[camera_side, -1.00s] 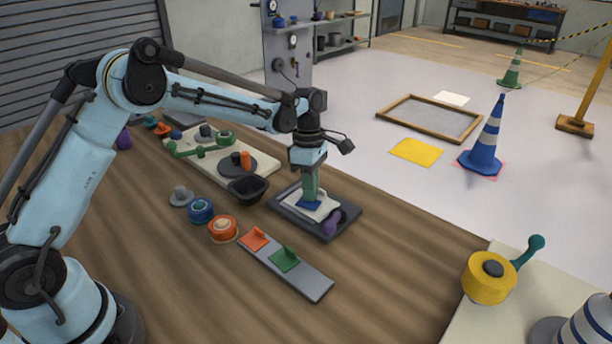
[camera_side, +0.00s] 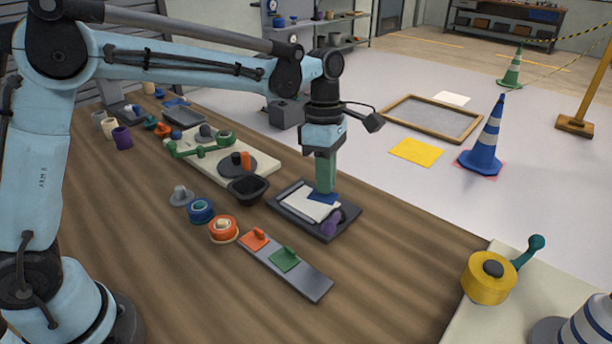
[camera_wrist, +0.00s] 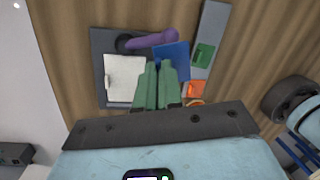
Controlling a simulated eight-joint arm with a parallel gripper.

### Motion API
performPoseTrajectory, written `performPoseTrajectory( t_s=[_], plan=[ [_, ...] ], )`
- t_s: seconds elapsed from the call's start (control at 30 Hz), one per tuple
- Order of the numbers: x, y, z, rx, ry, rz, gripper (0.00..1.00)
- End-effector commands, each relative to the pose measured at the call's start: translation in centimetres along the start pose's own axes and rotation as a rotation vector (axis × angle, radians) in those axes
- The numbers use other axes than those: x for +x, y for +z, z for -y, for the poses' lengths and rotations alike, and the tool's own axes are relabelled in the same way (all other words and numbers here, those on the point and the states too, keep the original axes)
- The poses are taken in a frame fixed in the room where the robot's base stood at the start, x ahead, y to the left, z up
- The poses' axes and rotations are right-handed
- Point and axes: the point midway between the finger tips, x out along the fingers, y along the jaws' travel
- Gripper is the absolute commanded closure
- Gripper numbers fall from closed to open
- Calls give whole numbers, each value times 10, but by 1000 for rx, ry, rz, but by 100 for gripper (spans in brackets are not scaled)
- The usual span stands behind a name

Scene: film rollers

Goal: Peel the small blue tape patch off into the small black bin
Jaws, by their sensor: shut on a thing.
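The small blue tape patch (camera_side: 322,198) is at the right edge of the white sheet (camera_side: 300,205) in the side view. My gripper (camera_side: 325,189) is shut on the patch, with its green fingers pointing down. In the wrist view the blue patch (camera_wrist: 172,58) shows at the fingertips (camera_wrist: 158,66), clear of the white sheet (camera_wrist: 125,78) and overlapping the dark tray's edge. How high the patch is held is hard to tell. The small black bin (camera_side: 248,189) stands open left of the tray. I cannot make it out in the wrist view.
The dark tray (camera_side: 284,199) also holds a purple-handled tool (camera_side: 333,222). A grey strip with orange and green tabs (camera_side: 285,265) lies in front. Orange (camera_side: 223,230) and blue (camera_side: 200,210) rolls sit left. A pale board with green parts (camera_side: 190,165) is behind the bin.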

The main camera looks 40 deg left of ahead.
Motion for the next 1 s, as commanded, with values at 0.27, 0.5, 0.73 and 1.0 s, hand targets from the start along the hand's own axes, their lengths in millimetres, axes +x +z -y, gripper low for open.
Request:
performPoseTrajectory(
  t_s=[0.27,0.5,0.73,1.0],
  plan=[
    [-12,12,16,-1,0,0,100],
    [-20,13,17,-2,1,0,100],
    [-28,14,18,-1,1,0,100],
    [-38,15,19,-1,1,0,100]
  ],
)
